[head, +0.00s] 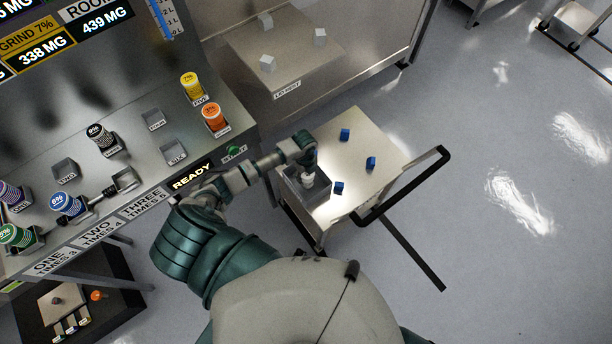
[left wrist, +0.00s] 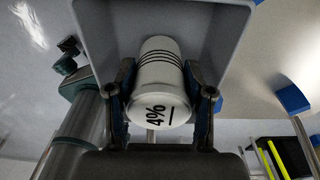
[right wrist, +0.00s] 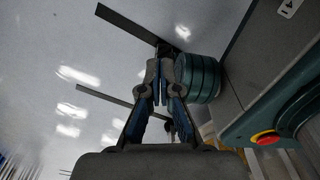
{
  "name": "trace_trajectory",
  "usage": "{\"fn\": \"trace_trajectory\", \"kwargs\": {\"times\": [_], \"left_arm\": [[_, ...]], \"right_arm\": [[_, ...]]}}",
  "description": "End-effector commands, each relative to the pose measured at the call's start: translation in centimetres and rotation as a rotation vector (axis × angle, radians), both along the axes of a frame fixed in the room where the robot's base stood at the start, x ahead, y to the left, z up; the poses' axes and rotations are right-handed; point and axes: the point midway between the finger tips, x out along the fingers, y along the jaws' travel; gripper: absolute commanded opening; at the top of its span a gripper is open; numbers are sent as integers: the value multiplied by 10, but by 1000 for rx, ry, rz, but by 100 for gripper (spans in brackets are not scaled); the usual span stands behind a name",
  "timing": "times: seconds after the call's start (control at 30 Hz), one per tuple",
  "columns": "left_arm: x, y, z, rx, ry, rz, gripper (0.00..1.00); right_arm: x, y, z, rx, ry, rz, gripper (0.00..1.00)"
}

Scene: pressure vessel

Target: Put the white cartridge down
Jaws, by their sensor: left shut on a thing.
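The white cartridge (left wrist: 158,75) has black bands and a "4%" mark on its end. My left gripper (left wrist: 160,100) is shut on it, one finger on each side. In the head view the cartridge (head: 308,181) is at the open grey bin (head: 318,204) on the cart, below my left gripper (head: 309,168). In the left wrist view the bin's walls (left wrist: 222,40) surround the cartridge's far part. I cannot tell whether the cartridge touches the bin's floor. My right gripper (right wrist: 160,75) is empty, its fingers together, over the floor.
The cart top (head: 352,125) carries several blue blocks (head: 371,162) and has a black handle (head: 405,185). At left, a steel bench holds coloured cartridges (head: 213,117), empty square sockets (head: 173,152) and a READY sign (head: 192,175). A "lid rest" table (head: 290,50) stands behind.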

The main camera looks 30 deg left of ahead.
Motion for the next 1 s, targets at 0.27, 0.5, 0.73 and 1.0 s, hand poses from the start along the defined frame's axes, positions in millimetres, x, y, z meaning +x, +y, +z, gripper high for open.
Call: {"fn": "trace_trajectory", "kwargs": {"times": [0.27,0.5,0.73,1.0], "left_arm": [[1,0,-16,0,-2,-1,0],[0,0,-18,0,0,-1,57],[0,0,-18,0,0,-1,77],[1,0,-10,0,-2,-2,77]], "right_arm": [[20,-1,3,-1,-23,1,0],[16,-5,1,-6,-15,0,0],[15,-6,2,-8,-13,0,0],[15,-6,3,-6,-18,0,0]]}}
